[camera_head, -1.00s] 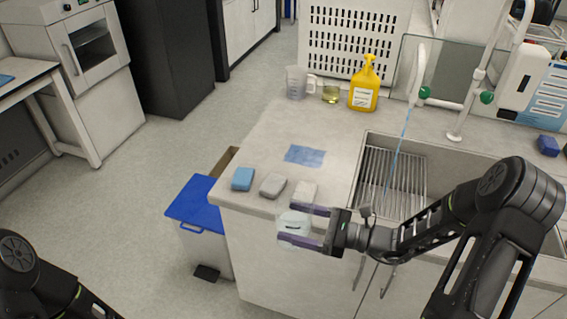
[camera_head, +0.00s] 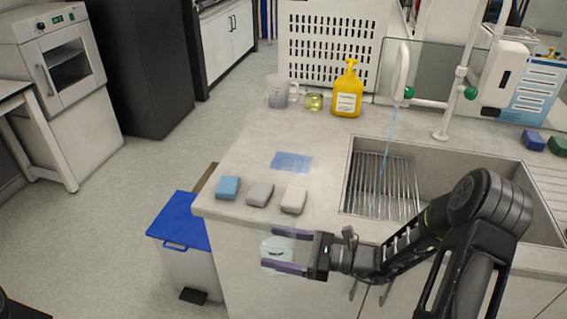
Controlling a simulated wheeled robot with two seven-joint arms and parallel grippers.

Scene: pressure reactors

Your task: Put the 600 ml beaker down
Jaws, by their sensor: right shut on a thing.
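My right gripper (camera_head: 291,251) is shut on the clear 600 ml beaker (camera_head: 277,246), its purple-tipped fingers on either side of the glass. The beaker is at the front of the counter, before its near edge in the picture; the frames do not show it resting on anything. The counter (camera_head: 247,148) has a bare stretch left of the sink. My left gripper is not in view.
Blue (camera_head: 228,187), grey (camera_head: 260,194) and whitish (camera_head: 293,199) sponges lie along the counter's near edge. A blue cloth (camera_head: 292,162), a jug (camera_head: 279,91), a small yellow-liquid beaker (camera_head: 314,101) and a yellow bottle (camera_head: 347,90) lie farther back. The sink (camera_head: 425,175) is right; a blue-lidded bin (camera_head: 180,222) stands left.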

